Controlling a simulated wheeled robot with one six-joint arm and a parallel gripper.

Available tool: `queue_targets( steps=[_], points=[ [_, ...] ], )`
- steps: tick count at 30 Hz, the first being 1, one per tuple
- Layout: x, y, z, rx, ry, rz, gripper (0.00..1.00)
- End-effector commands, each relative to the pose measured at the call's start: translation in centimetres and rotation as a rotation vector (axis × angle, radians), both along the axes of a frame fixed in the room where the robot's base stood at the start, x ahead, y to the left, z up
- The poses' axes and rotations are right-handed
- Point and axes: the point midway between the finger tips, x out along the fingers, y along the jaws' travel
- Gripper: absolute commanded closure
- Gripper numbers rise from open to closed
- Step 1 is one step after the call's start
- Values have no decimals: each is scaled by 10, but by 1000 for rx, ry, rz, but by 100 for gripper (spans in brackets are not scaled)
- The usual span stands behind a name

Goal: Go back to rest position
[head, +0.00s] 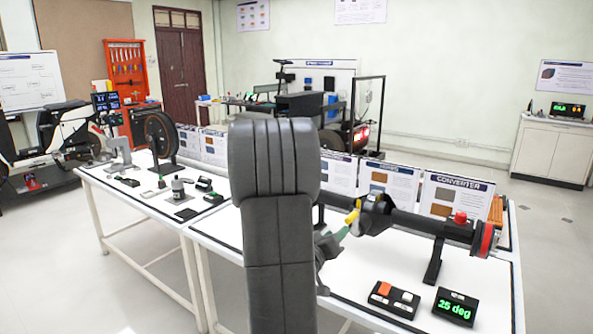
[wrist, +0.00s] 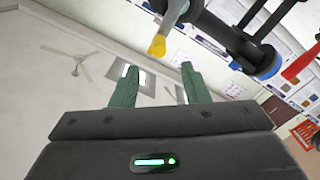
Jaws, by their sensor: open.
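My gripper (wrist: 159,68) shows its two green fingers spread apart in the wrist view, with nothing between them. In the head view my own dark arm rises in the middle, and a green finger (head: 340,236) shows just right of it. A yellow-tipped lever (head: 352,215) on the dark tube rig (head: 405,220) is close to that finger. In the wrist view the yellow tip (wrist: 157,47) appears just beyond the fingertips; whether they touch cannot be told. My arm hides part of the table and rig.
The white table (head: 345,285) carries a button box (head: 394,299) and a "25 deg" display (head: 455,306) at the front right. Several info boards stand behind the rig. A left table (head: 135,192) holds a black wheel (head: 160,134) and small devices. Floor is clear at left front.

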Motion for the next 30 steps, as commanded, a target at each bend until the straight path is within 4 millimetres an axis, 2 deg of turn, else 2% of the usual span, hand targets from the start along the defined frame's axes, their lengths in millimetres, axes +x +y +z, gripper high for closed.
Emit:
queue_targets(
  steps=[4,6,24,30],
  points=[
    [-25,18,0,-2,-1,3,59],
    [-8,4,0,0,0,-5,59],
    [92,-65,1,0,-2,-5,59],
    [88,-70,-3,92,-65,-2,59]
  ],
)
